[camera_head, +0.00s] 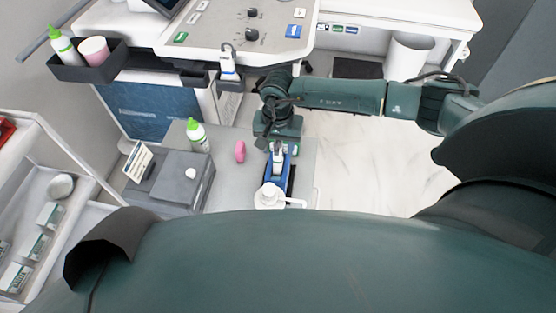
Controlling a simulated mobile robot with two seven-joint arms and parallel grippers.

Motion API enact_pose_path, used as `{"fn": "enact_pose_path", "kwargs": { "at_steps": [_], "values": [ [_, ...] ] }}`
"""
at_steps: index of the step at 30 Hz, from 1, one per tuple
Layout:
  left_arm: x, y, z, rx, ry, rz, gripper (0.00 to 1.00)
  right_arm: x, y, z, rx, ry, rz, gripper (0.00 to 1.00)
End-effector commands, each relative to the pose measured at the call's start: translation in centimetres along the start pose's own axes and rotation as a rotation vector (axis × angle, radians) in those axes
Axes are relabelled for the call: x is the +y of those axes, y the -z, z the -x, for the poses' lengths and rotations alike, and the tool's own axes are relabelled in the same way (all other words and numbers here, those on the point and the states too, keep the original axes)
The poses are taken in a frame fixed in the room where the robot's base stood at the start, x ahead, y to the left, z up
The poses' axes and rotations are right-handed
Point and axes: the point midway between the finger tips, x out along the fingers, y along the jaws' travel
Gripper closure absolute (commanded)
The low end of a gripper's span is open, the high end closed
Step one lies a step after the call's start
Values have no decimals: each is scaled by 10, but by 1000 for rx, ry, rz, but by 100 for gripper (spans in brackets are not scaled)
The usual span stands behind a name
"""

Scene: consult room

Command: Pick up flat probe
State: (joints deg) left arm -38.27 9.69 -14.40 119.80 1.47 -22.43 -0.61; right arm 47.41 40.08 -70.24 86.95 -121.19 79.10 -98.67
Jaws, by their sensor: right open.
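My right gripper (279,150) points down over the grey table (225,188), its jaws open. Directly below it lies a narrow dark tray holding a blue-and-white item (277,167). The gripper partly covers this item, so I cannot tell whether it is the flat probe or whether the fingers touch it. A white probe-like piece with blue marking (228,64) stands in a holder at the front edge of the ultrasound console (200,42). My left gripper is not in view.
A white pump bottle (268,196) stands close in front of the tray. A pink item (240,151) and a green-capped bottle (197,135) are to the left. A grey box (172,180) is farther left. The console overhangs behind.

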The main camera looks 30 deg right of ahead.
Motion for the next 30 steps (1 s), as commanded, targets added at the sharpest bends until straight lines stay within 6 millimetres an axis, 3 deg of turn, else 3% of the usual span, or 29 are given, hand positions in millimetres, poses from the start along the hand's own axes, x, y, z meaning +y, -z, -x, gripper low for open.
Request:
{"fn": "enact_pose_path", "kwargs": {
  "at_steps": [2,17,25,30],
  "values": [
    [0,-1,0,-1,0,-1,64,0,0,0,0,0,0,54],
    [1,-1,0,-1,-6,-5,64,0,0,1,0,0,0,95],
    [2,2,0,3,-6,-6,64,0,0,4,1,1,0,96],
    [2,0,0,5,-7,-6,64,0,2,26,4,3,2,96]
  ]
}}
